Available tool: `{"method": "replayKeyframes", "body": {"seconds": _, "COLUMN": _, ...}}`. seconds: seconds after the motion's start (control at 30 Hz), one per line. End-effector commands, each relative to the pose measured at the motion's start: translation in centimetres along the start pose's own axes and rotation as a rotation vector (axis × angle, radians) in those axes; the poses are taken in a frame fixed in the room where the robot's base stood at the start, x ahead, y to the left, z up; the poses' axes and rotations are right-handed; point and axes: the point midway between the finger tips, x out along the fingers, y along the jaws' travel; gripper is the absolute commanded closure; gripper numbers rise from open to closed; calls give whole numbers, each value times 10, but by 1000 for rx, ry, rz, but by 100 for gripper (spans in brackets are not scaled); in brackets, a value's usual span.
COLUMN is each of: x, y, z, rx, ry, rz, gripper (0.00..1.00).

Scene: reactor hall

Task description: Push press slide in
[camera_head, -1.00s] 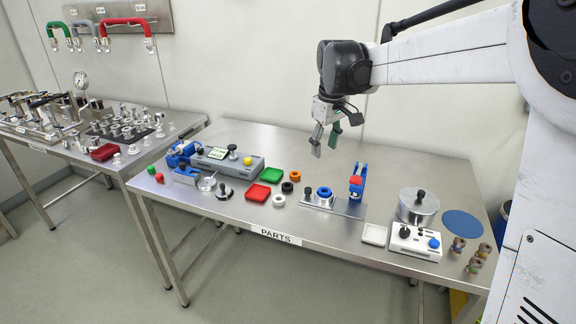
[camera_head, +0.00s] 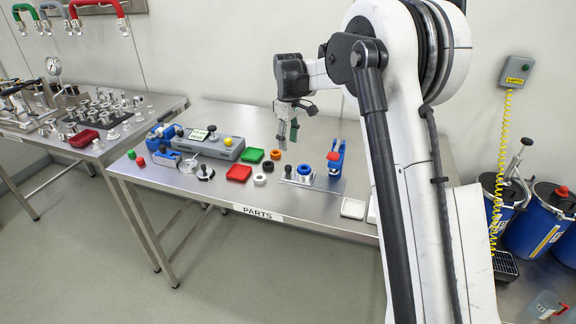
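The press (camera_head: 336,163) is a blue upright stand with a red part, at the right of the steel table. To its left is a silver slide (camera_head: 303,178) with a black knob (camera_head: 288,171) at its left end and a blue ring (camera_head: 305,170) on it. The slide lies on a flat plate left of the press head, with the ring outside the head. My gripper (camera_head: 288,139) hangs fingers down above and behind the slide, left of the press. Its two fingers are apart with nothing between them. It does not appear to touch anything.
Green (camera_head: 253,155) and red trays (camera_head: 239,173), small rings and a grey device (camera_head: 210,145) stand left of the slide. A white tray (camera_head: 353,209) is at front right. My arm hides the table's right end. Blue drums (camera_head: 545,218) stand on the floor at right.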

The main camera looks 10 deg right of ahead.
Motion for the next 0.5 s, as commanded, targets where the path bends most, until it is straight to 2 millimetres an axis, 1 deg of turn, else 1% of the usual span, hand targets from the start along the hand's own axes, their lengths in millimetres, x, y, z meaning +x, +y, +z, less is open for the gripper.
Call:
{"method": "replayKeyframes", "body": {"seconds": 0.03, "x": 10, "y": 0, "z": 0, "rx": 0, "ry": 0, "rz": 0, "gripper": 61}}
{"method": "replayKeyframes", "body": {"seconds": 0.3, "x": 60, "y": 0, "z": 0, "rx": 1, "ry": 0, "rz": 0, "gripper": 61}}
{"method": "replayKeyframes", "body": {"seconds": 0.5, "x": 88, "y": 0, "z": 0, "rx": 1, "ry": 0, "rz": 0, "gripper": 61}}
